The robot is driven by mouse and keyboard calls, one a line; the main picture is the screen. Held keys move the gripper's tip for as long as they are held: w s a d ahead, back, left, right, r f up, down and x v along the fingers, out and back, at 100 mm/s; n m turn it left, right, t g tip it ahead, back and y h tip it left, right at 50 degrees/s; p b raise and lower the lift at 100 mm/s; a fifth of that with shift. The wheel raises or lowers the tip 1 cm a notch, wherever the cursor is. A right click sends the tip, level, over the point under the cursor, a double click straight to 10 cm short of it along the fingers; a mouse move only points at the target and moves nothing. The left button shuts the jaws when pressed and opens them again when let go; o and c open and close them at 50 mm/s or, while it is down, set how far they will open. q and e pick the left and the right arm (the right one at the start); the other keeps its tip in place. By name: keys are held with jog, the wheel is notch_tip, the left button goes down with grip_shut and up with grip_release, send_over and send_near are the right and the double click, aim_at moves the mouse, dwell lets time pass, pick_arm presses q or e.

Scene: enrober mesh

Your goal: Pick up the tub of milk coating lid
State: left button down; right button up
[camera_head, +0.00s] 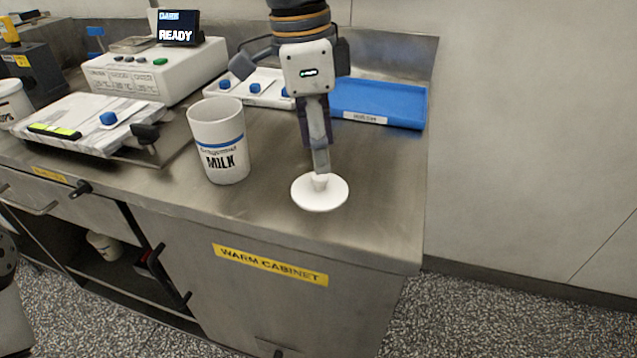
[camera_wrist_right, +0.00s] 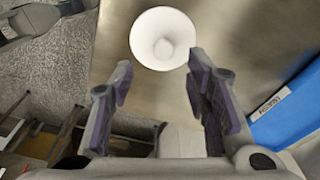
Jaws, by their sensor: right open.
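The milk coating lid (camera_head: 335,201) is a white round disc with a small knob, lying flat on the steel counter near its front edge. It also shows in the right wrist view (camera_wrist_right: 150,24), just beyond the fingertips. The open white tub (camera_head: 222,168), with a blue band and the word MILK, stands upright to its left. My right gripper (camera_head: 320,168) points down over the lid at its knob. In the right wrist view, its two fingers (camera_wrist_right: 158,72) are apart with nothing held between them. My left gripper is out of view.
A blue tray (camera_head: 385,100) lies behind to the right. A white panel with blue knobs (camera_head: 262,82) and a control box showing READY (camera_head: 150,72) stand at the back. A marble slab (camera_head: 75,118) is at left. Counter right of the lid is clear.

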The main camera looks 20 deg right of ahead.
aim_at(320, 176)
notch_tip(320, 176, down, 5)
jog(key=shift+w+d+f, duration=0.1)
jog(key=shift+w, duration=0.05)
jog(key=c, duration=1)
jog(key=shift+c, duration=0.2)
